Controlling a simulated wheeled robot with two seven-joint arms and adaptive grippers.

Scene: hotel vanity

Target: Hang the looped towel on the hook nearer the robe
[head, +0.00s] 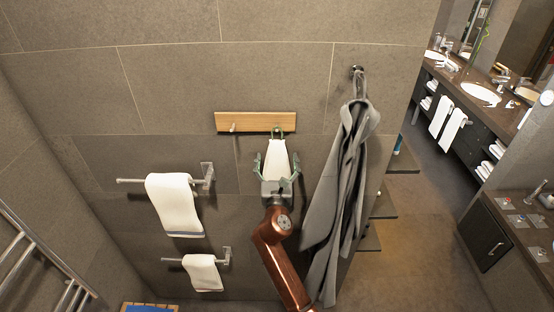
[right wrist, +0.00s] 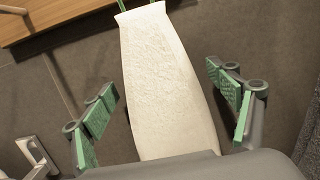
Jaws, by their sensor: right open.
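The white looped towel (head: 278,158) hangs below the right end of the wooden hook board (head: 255,122), the end nearer the grey robe (head: 343,170). Its green loop (head: 277,131) is up at that end; the hook there is hidden, so I cannot tell how the loop sits on it. The other hook (head: 233,127) is bare. My right gripper (head: 277,165) is open, with a finger on each side of the towel. In the right wrist view, the towel (right wrist: 165,85) runs between the spread green-padded fingers, with gaps both sides. My left gripper is out of view.
The robe hangs close to the right of my right arm. White towels hang on two metal bars (head: 172,205) (head: 203,272) at the lower left. Shelves (head: 382,207) stick out behind the robe. The wall above the board is clear.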

